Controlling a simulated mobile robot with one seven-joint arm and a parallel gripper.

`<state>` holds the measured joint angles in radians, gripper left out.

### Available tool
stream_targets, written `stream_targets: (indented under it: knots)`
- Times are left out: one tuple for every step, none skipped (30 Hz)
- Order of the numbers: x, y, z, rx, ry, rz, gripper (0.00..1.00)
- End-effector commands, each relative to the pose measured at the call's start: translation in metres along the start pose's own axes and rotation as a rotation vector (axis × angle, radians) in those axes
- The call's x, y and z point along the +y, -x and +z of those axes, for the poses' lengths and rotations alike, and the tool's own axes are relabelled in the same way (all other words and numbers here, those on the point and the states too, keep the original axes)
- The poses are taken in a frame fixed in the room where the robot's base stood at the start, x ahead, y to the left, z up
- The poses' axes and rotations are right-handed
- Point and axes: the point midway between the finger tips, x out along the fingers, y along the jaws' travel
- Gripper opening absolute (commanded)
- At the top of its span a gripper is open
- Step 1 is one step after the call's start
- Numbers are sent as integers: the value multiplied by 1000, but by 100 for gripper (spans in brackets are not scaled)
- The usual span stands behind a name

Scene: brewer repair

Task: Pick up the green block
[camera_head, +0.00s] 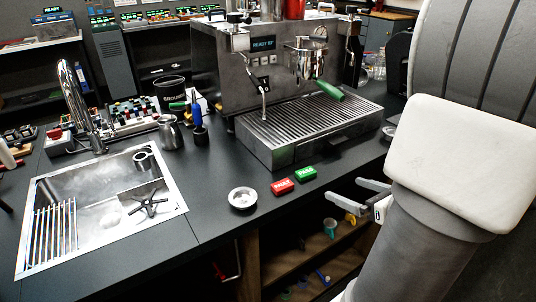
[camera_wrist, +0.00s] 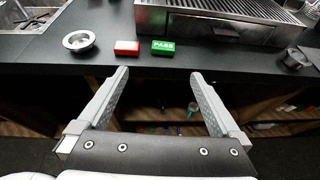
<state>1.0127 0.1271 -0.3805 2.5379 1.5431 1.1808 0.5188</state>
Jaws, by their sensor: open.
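The green block (camera_head: 305,173), with white lettering, lies on the dark counter just in front of the espresso machine's drip tray. In the wrist view the green block (camera_wrist: 163,47) reads "PASS" and sits beyond my fingertips, roughly between them. A red block (camera_head: 282,186) with a white label lies just to its left, a small gap apart; it also shows in the wrist view (camera_wrist: 127,48). My gripper (camera_head: 358,194) is open and empty, in front of the counter edge and to the right of the green block. Both fingers show in the wrist view (camera_wrist: 158,75).
A round metal dish (camera_head: 242,198) lies left of the red block. The espresso machine (camera_head: 265,70) and its drip tray (camera_head: 310,120) stand behind the blocks. A sink (camera_head: 100,208) is at the left. Open shelves (camera_head: 300,250) with small items lie below the counter.

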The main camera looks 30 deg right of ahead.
Motion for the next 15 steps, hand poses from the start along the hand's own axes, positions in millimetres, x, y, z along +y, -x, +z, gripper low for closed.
stream_targets:
  knots:
    - [-2, -1, -2, -7, -15, -11, 100]
    - [-3, -3, -3, -9, -19, -14, 100]
    - [-4, -7, -3, -11, -21, -15, 100]
    - [-4, -11, -2, -12, -21, -15, 100]
    - [-3, -16, -3, -11, -21, -12, 100]
    - [-3, -25, -3, -10, -21, -11, 100]
    - [-3, -32, -3, -10, -20, -10, 100]
    - [-3, -38, -3, -10, -19, -10, 100]
    - [-3, -47, -3, -9, -18, -10, 100]
    - [-3, -54, -3, -9, -18, -9, 100]
    - [-3, -61, -3, -9, -18, -10, 100]
    - [-3, -70, -3, -9, -17, -9, 100]
    - [-3, -76, -3, -9, -18, -10, 100]
    - [-4, -83, -3, -9, -18, -10, 100]
    - [-4, -90, -2, -9, -18, -10, 100]
